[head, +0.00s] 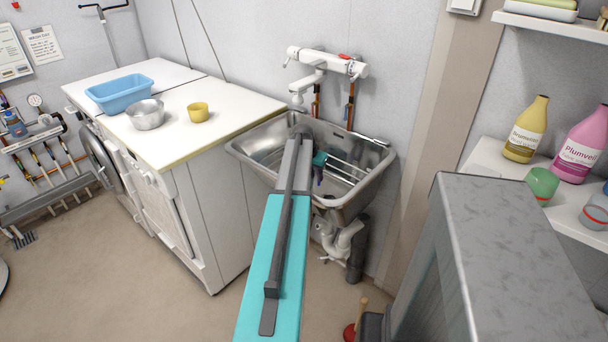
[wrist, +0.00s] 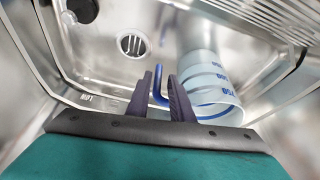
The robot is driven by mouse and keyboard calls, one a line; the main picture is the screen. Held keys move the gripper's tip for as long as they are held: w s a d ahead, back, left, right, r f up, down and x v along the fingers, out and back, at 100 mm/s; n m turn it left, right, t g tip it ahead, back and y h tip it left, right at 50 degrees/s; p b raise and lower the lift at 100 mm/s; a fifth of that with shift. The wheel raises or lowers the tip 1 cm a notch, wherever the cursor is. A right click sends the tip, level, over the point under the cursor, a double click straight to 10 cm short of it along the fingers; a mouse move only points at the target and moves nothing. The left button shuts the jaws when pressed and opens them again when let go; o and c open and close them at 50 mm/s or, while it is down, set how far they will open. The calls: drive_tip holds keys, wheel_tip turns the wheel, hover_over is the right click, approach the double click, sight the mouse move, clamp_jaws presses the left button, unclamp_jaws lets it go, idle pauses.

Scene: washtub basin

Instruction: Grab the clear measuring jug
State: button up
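The clear measuring jug (wrist: 208,82) with blue scale marks is in the steel sink (head: 377,157), seen in the wrist view right of the drain. In the head view my teal wrist (head: 319,160) is inside the sink, and I cannot make out the jug there.
A wire rack (head: 350,170) spans the sink's right part. A wall tap (head: 325,65) hangs above it. A dark plug (wrist: 82,9) lies near the drain (wrist: 131,44).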

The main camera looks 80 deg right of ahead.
drive_tip(key=shift+f, duration=0.15)
drive_tip(key=shift+p+x, duration=0.5)
drive_tip(key=shift+x, duration=2)
drive_tip(key=shift+s+d, duration=0.1)
drive_tip(key=shift+d, duration=0.05)
clamp_jaws()
